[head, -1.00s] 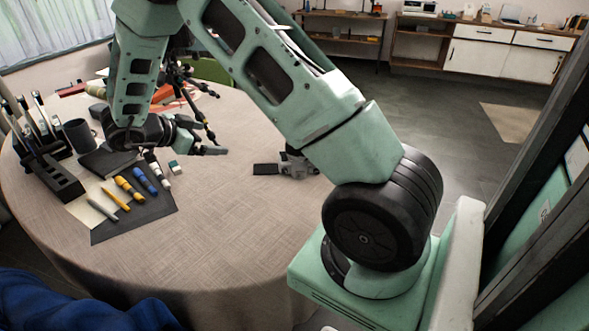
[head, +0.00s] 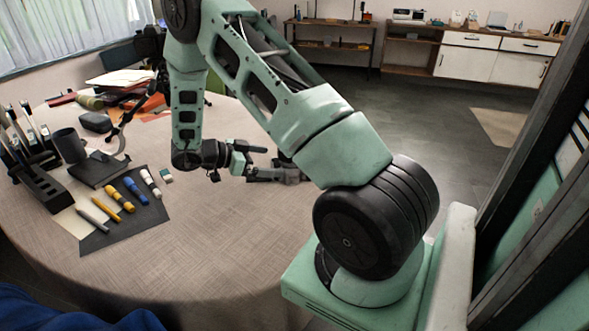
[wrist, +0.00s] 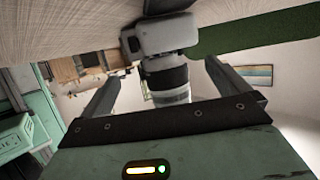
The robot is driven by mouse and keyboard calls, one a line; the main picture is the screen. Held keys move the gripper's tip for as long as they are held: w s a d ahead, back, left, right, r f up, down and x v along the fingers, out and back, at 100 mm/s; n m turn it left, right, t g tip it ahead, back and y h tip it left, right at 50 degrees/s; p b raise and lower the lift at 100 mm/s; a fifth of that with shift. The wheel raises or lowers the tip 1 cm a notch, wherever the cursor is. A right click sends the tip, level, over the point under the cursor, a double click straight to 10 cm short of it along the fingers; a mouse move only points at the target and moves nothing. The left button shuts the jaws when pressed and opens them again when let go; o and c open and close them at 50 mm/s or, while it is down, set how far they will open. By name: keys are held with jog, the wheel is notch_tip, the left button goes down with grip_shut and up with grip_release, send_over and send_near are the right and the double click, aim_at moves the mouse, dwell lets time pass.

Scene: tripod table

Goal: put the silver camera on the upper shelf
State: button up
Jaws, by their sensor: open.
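The silver camera (wrist: 162,38) lies on the round table (head: 210,240); its lens points toward my gripper in the wrist view. In the head view the camera (head: 290,177) is partly hidden by my gripper and arm. My gripper (wrist: 162,70) is open, with one finger on each side of the lens and nothing clamped. In the head view my gripper (head: 268,174) is low over the table, right beside the camera. Wooden shelf units stand at the far wall, one with an upper board (head: 325,22); I cannot tell which is the upper shelf.
A black mat (head: 120,230) with several markers, a dark mug (head: 70,145) and a pen holder (head: 45,185) are on the table's left. Papers and a dark tripod stand behind. The front of the table is clear. White cabinets (head: 465,62) line the far wall.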

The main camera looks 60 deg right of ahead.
aim_at(281, 162)
jog(key=shift+x, duration=2.75)
jog(key=shift+s, duration=0.1)
jog(key=c, duration=1)
jog(key=shift+r, duration=0.1)
jog(key=shift+c, duration=1.3)
